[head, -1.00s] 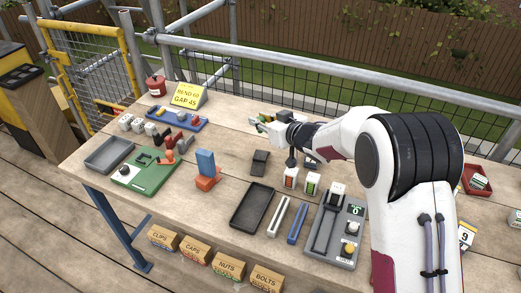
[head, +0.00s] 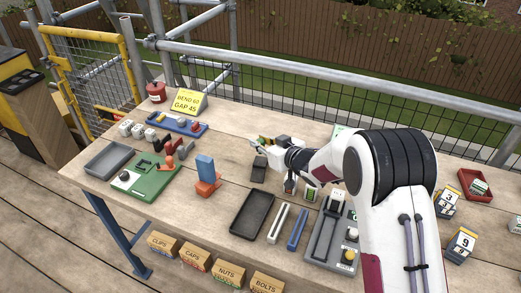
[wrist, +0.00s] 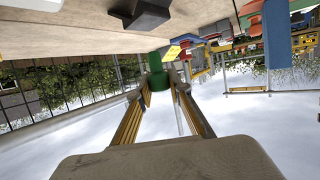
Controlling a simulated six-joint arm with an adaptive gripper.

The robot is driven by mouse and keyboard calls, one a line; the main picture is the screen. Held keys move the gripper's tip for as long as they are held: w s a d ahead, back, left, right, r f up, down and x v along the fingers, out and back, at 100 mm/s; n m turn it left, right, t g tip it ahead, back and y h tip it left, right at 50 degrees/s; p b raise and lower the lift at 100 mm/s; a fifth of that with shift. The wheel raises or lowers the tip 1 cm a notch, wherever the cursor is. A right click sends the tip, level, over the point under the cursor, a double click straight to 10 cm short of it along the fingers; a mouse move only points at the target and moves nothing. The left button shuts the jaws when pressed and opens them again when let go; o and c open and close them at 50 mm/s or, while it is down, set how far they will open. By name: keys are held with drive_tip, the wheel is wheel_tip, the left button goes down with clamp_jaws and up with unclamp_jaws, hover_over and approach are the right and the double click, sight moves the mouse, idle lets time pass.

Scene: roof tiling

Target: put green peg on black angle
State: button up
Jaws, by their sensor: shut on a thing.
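My gripper (head: 258,142) is just above and behind the black angle (head: 259,168) in the head view. In the wrist view my gripper (wrist: 156,84) is shut on the green peg (wrist: 155,70), which stands out between the fingertips. The dark angle also shows at the top of the wrist view (wrist: 140,12), beyond the peg and apart from it. The peg is too small to make out clearly in the head view.
An orange block with a blue upright (head: 206,170) stands left of the angle. A black tray (head: 252,214) lies in front of it. A green board (head: 152,182) and a grey tray (head: 108,159) lie further left. Slotted fixtures stand at right.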

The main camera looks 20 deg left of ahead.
drive_tip(key=shift+f, duration=1.6)
drive_tip(key=shift+f, duration=0.2)
drive_tip(key=o, duration=0.8)
drive_tip(key=shift+r, duration=0.25)
drive_tip(key=v, duration=1.2)
